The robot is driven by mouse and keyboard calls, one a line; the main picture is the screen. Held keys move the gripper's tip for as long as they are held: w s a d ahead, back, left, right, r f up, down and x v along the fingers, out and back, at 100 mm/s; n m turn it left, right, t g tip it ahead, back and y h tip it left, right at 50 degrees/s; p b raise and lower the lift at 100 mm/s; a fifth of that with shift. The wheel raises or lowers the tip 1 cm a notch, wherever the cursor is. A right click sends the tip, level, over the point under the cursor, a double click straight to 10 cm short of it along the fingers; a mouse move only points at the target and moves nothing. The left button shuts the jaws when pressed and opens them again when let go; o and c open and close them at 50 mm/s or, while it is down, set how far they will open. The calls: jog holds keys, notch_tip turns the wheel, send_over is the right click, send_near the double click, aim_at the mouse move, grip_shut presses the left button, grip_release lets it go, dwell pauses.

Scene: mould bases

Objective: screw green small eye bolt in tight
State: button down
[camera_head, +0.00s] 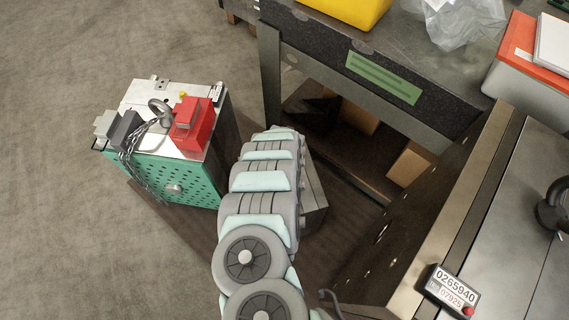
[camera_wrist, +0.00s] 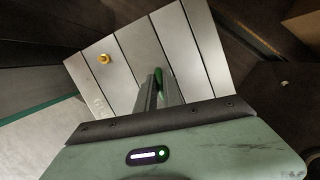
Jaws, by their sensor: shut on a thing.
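The green small eye bolt (camera_wrist: 158,78) shows between the fingertips of my gripper (camera_wrist: 158,90) in the wrist view. My gripper is shut on it. The fingers reach down to the top of a grey mould base (camera_wrist: 196,48) made of several plates. The bolt's lower end and its thread are hidden, so I cannot tell how deep it sits. In the head view my arm covers the gripper and the bolt; only a side of the mould base (camera_head: 314,190) shows beside the arm.
A dark workbench (camera_head: 300,30) is behind, and a large grey block (camera_head: 500,220) is at right.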

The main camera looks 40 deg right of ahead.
jog(key=c, duration=1.4)
grip_release()
notch_tip(320, 180, up, 5)
jog(key=p, duration=0.4)
jog(key=shift+w+r, duration=0.1)
jog(key=shift+r, duration=0.05)
jog(key=shift+c, duration=0.5)
